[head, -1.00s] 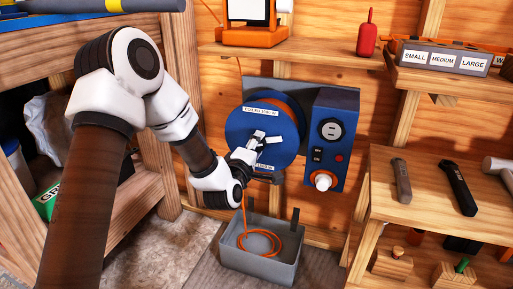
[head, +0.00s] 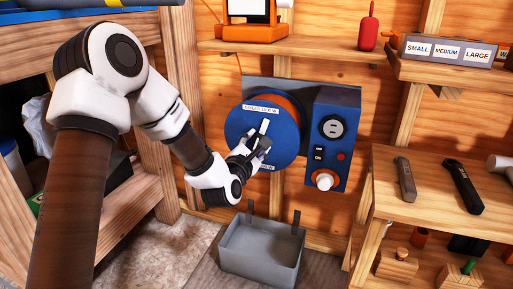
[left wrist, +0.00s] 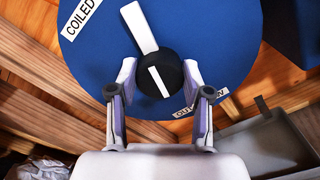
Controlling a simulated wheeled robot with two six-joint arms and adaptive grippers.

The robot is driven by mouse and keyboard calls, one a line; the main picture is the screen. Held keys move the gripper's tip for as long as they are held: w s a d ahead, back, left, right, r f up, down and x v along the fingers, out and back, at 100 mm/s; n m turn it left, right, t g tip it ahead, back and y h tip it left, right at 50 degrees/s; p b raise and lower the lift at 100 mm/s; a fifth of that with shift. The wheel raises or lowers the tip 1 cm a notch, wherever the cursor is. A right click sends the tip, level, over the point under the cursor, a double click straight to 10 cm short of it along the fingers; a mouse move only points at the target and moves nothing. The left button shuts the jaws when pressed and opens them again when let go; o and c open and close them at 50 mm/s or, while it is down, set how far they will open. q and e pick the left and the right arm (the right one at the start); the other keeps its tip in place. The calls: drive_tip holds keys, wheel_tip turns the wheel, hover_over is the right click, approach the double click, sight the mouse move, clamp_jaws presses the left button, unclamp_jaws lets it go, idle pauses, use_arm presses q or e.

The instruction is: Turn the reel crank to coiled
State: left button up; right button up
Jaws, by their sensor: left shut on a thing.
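The blue reel (head: 240,120) is mounted on the wall plate, with orange showing at its rim. Its white crank bar (head: 265,126) points up toward the upper label (head: 261,107); in the left wrist view the bar (left wrist: 140,28) tilts slightly left, with the COILED label (left wrist: 82,16) to its left. My left gripper (head: 262,143) is at the reel's face. In the left wrist view its fingers (left wrist: 157,84) are on either side of the black round hub (left wrist: 160,74) with a white stripe, shut on it. A lower label (left wrist: 188,108) is partly hidden by a finger. My right gripper is not in view.
A grey open bin (head: 262,268) below the reel looks empty. A blue control box (head: 333,140) with a socket and white knob stands close right of the reel. A shelf with hand tools (head: 430,215) is at right; a wooden rack (head: 150,190) is at left.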

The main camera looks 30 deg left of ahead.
use_arm(q)
drive_tip(key=n+b, duration=0.1)
drive_tip(key=n, duration=0.2)
drive_tip(key=shift+n, duration=0.4)
idle(0.4)
drive_tip(key=o, duration=1.2)
drive_tip(key=shift+c, duration=0.2)
drive_tip(key=v, duration=0.7)
drive_tip(key=shift+s, duration=0.25)
drive_tip(key=shift+f, duration=0.15)
